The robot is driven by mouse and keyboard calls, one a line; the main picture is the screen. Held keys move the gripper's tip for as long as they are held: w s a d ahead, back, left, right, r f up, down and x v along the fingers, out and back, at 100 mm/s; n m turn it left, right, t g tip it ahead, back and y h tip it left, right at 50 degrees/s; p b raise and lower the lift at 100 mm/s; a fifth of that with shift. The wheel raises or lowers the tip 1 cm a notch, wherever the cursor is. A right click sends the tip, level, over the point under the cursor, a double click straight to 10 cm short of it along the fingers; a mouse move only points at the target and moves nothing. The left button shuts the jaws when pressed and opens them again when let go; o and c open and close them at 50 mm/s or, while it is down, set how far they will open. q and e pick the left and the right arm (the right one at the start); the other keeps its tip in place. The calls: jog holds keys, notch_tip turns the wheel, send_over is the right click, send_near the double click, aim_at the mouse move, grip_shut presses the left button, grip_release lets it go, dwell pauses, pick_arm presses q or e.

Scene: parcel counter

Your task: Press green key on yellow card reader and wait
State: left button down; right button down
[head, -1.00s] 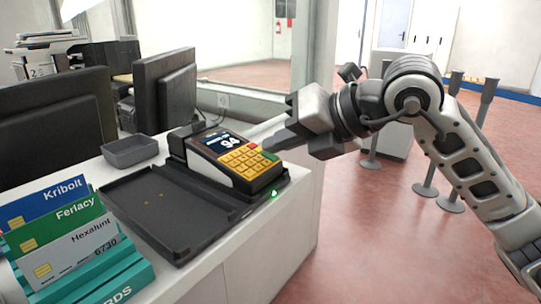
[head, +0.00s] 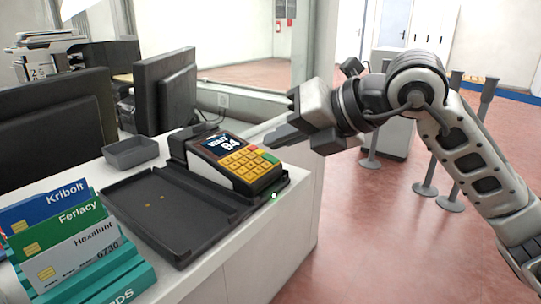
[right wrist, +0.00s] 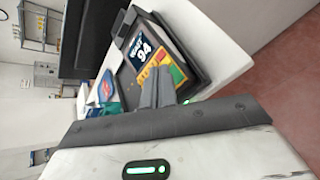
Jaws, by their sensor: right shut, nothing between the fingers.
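The yellow and black card reader (head: 250,180) stands tilted on the counter. Its screen (head: 224,145) shows a short word that looks like WAIT above 94. The green key (head: 270,157) is at the keypad's right edge, by the red key (head: 254,147). My right gripper (head: 272,143) is shut and empty, its tips just above and behind the green key, seemingly clear of it. In the right wrist view, the shut fingers (right wrist: 156,92) point towards the keypad, with the green key (right wrist: 178,74) beside the tips. My left gripper is out of view.
A black tray (head: 130,205) lies before the reader, with a small grey bin (head: 131,152) behind it. A teal rack (head: 115,282) holds several cards at the front left. Dark monitors (head: 165,90) stand behind. A small green light (head: 274,196) glows at the reader base's right edge.

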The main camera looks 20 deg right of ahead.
jog(key=r+p, duration=0.2)
jog(key=r, duration=0.1)
jog(key=s+r+p, duration=0.1)
jog(key=r, duration=0.1)
jog(key=shift+d, duration=0.35)
jog(key=shift+f, duration=0.1)
